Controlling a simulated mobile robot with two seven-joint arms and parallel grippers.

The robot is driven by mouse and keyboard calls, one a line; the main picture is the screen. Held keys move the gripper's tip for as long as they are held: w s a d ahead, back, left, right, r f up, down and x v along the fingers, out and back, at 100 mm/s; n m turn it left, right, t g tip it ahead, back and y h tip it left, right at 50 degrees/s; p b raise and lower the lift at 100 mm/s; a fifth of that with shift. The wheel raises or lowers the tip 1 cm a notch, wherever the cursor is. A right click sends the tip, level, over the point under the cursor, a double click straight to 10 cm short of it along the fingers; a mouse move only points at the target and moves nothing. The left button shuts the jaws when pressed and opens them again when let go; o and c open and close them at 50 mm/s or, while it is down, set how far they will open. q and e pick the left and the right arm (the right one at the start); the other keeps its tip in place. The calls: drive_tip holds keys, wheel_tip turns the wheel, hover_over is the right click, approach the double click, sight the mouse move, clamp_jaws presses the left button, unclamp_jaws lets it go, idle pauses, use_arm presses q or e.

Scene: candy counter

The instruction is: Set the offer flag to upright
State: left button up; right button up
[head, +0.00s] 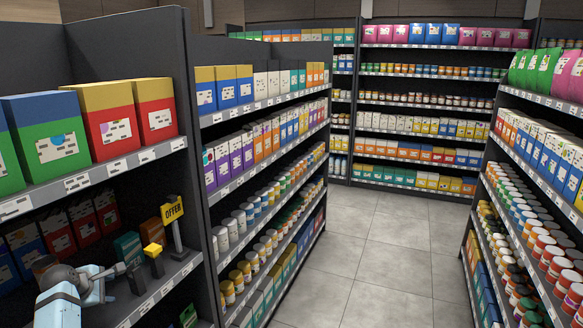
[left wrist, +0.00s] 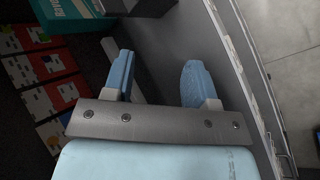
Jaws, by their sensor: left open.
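The yellow offer flag (head: 173,210) stands on a grey post on the left unit's middle shelf, near the front edge. It looks nearly upright, with a slight lean in the picture. Left of its post is a small yellow-capped dark piece (head: 153,251); I cannot tell whether it belongs to the flag. My left gripper (head: 108,283) is at the same shelf, left of the flag and apart from it. In the left wrist view its light blue fingers (left wrist: 160,65) are spread with nothing held between them. The flag is not clearly seen there. My right gripper is out of view.
A teal box (head: 129,247) stands behind the gripper; a teal box also shows in the left wrist view (left wrist: 72,12). Red boxes (head: 84,224) stand deeper in. The upper shelf (head: 100,178) overhangs this space. The aisle floor (head: 385,255) is clear.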

use_arm(q)
drive_tip(key=s+d+f+m+g+y, duration=0.1)
drive_tip(key=s+d+f+m, duration=0.25)
drive_tip(key=s, duration=0.35)
drive_tip(key=s+d+f+m+g, duration=0.1)
drive_tip(key=s+d+f+m, duration=0.1)
drive_tip(key=s+d+m, duration=0.45)
drive_tip(key=s+d+f+m+g+y, duration=0.1)
drive_tip(key=s+d+f+m, duration=0.1)
drive_tip(key=s, duration=0.7)
drive_tip(key=s+d+r+m+g, duration=0.1)
drive_tip(key=s+d+m, duration=0.3)
drive_tip(key=s, duration=0.4)
drive_tip(key=s+d+r+m+h, duration=0.1)
drive_tip(key=s+d+m, duration=0.25)
drive_tip(key=s, duration=0.35)
drive_tip(key=s+d+r+m+g, duration=0.1)
drive_tip(key=s+d+m, duration=0.35)
drive_tip(key=s, duration=0.35)
drive_tip(key=w+d+f+t+h, duration=0.1)
drive_tip(key=w+d+f+t, duration=0.2)
drive_tip(key=f, duration=0.3)
drive_tip(key=w+d+f+t+h, duration=0.2)
drive_tip(key=w+d+f+t, duration=0.1)
drive_tip(key=f, duration=0.4)
drive_tip(key=shift+d+f+t, duration=0.15)
drive_tip(key=shift+t, duration=0.65)
drive_tip(key=shift+w, duration=0.1)
